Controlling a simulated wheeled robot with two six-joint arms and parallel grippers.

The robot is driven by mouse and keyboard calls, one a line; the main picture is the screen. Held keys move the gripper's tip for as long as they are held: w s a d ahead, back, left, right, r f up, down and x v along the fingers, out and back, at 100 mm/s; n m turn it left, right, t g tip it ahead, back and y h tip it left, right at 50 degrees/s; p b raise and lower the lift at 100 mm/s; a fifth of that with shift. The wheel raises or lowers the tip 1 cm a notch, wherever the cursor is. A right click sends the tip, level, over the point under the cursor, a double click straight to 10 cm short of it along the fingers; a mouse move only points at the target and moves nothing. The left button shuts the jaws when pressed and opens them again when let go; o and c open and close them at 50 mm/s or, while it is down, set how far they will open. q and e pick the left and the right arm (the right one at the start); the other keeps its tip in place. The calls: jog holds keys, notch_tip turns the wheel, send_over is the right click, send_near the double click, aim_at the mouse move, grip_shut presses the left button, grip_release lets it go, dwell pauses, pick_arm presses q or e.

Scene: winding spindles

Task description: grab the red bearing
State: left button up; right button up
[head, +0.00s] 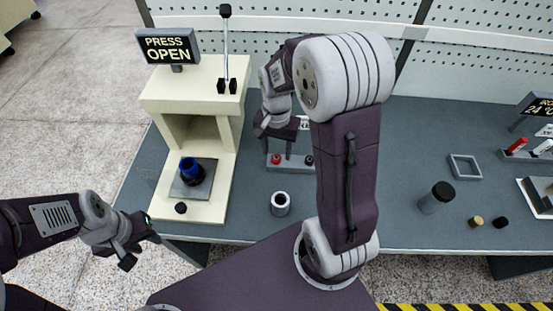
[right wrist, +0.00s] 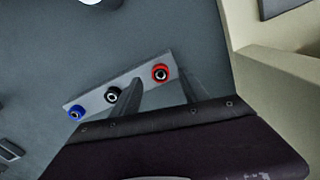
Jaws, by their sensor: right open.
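The red bearing (head: 276,159) stands at the left end of a small grey rack (head: 290,168) on the bench. In the right wrist view the red bearing (right wrist: 160,73) is at the rack's end, beside a black bearing (right wrist: 113,95) and a blue one (right wrist: 76,113). My right gripper (head: 289,151) is open and empty, pointing down over the rack. In the right wrist view its fingers lie to either side of the red bearing; I cannot tell their height above it. My left gripper (head: 138,248) is open and empty off the bench's left front edge.
A cream press (head: 225,190) with an "OPEN" sign (head: 168,47) stands left, with a blue-topped part (head: 190,168) in it. A white-rimmed cup (head: 280,203) stands before the rack. A dark cylinder (head: 437,197) and a grey square frame (head: 465,167) are to the right.

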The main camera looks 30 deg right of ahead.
aim_at(276, 159)
notch_tip(276, 159, down, 3)
jog(key=shift+w+r, duration=0.15)
jog(key=shift+r, duration=0.1)
jog(key=shift+c, duration=0.9)
grip_shut()
